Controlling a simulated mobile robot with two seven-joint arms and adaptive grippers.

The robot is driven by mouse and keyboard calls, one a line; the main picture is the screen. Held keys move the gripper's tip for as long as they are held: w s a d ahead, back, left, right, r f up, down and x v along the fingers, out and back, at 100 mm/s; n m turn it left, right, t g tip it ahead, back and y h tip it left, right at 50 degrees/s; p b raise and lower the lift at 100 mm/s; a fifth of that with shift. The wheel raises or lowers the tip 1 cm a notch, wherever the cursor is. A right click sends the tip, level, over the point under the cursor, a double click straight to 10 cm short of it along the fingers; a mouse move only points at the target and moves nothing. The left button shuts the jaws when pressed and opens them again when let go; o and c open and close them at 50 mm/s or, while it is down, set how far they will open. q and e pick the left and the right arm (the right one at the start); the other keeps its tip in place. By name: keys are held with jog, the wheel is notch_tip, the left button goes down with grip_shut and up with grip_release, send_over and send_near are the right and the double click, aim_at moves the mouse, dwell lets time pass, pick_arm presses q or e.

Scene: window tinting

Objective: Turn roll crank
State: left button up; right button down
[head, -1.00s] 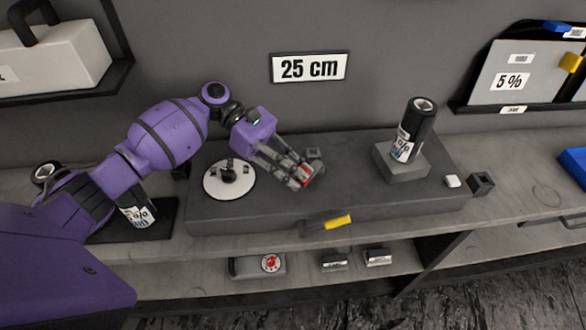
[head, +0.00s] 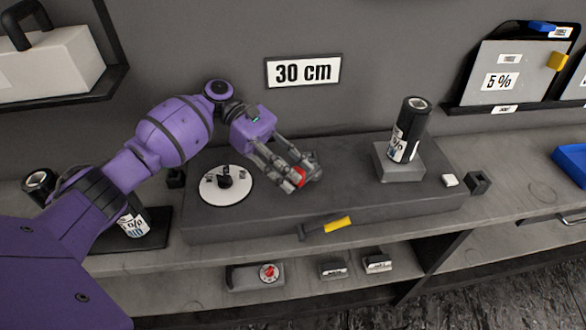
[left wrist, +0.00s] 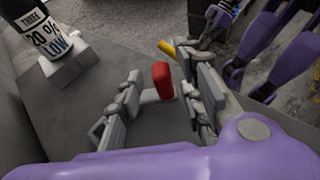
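The roll crank shows as a red handle (left wrist: 162,80) in the left wrist view, standing between the two fingers of my left gripper (left wrist: 160,88). A gap shows on each side of the handle, so the fingers look open around it. The wall sign (head: 303,72) reads "30 cm". Purple and grey parts of mine show in the left wrist view; the right gripper's fingers are not clear there.
A black film roll (head: 408,130) stands on a grey block right of the gripper. A white disc (head: 226,186) lies left of it. A yellow-ended tool (head: 337,224) sits at the platform's (head: 280,220) front edge. Small boxes (head: 376,262) lie on the lower shelf.

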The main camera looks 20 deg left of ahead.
pick_arm(q)
jog(key=shift+s, duration=0.1)
jog(key=shift+r, duration=0.1)
notch_tip(320, 180, up, 10)
jog(key=shift+f, duration=0.1)
pick_arm(e)
jog(key=shift+s+d+f, duration=0.1)
jog(key=shift+s+f, duration=0.1)
jog(key=shift+s, duration=0.25)
dwell(1.1)
